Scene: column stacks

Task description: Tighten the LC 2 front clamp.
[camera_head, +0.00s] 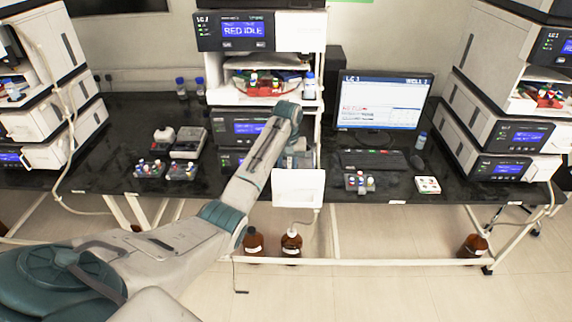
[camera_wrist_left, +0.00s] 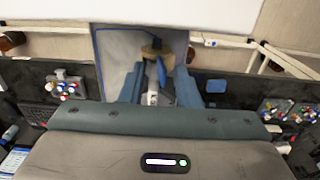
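The middle instrument stack (camera_head: 262,92) stands at the centre of the head view, with a display reading RED IDLE; its label is too small to read surely. My left arm reaches to its front, and the arm hides most of my left gripper (camera_head: 296,157). In the left wrist view my left gripper (camera_wrist_left: 158,92) has its two blue-grey fingers apart. Between them are a tan round fitting (camera_wrist_left: 157,49) and a slim pale cylinder (camera_wrist_left: 153,98), with gaps visible at the sides. I cannot tell which part is the front clamp. My right gripper is not in view.
A white drip tray (camera_head: 298,188) projects below my gripper. The monitor (camera_head: 382,102), keyboard (camera_head: 374,160) and vial racks (camera_head: 360,183) are right of the stack. More racks (camera_head: 182,172) lie left. Side stacks (camera_head: 505,95) flank the bench. Brown bottles (camera_head: 291,243) stand on the floor.

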